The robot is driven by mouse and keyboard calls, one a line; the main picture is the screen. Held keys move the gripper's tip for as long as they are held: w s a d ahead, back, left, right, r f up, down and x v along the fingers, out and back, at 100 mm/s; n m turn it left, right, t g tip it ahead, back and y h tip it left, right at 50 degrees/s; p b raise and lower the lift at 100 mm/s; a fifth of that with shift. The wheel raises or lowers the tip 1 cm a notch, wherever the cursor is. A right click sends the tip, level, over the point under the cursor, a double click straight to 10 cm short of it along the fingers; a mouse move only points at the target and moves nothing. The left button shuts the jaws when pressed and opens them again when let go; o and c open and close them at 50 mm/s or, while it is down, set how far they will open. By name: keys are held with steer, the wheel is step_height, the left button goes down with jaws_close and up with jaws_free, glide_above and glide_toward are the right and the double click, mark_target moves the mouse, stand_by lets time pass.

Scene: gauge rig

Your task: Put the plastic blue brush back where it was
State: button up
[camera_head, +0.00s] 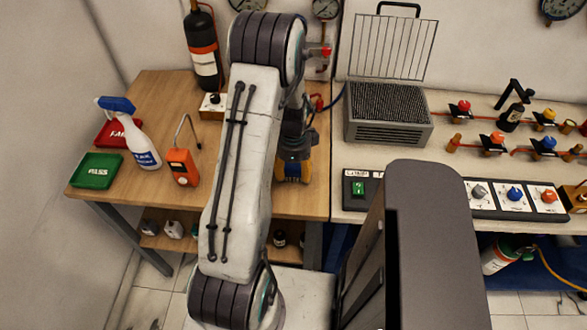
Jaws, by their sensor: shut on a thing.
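My gripper (294,130) shows only in part at the right of my raised arm, over the right end of the wooden bench. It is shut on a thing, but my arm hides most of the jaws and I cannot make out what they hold. No blue brush can be made out clearly.
On the wooden bench (150,90) are a spray bottle (141,146), a green tray (97,171), a red tray (107,134), an orange meter (183,167) and a dark cylinder (205,62). A grey box with a mesh top (388,133) and valves stand on the right bench.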

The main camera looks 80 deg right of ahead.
steer(key=shift+f, duration=0.15)
steer(key=o, duration=1.1)
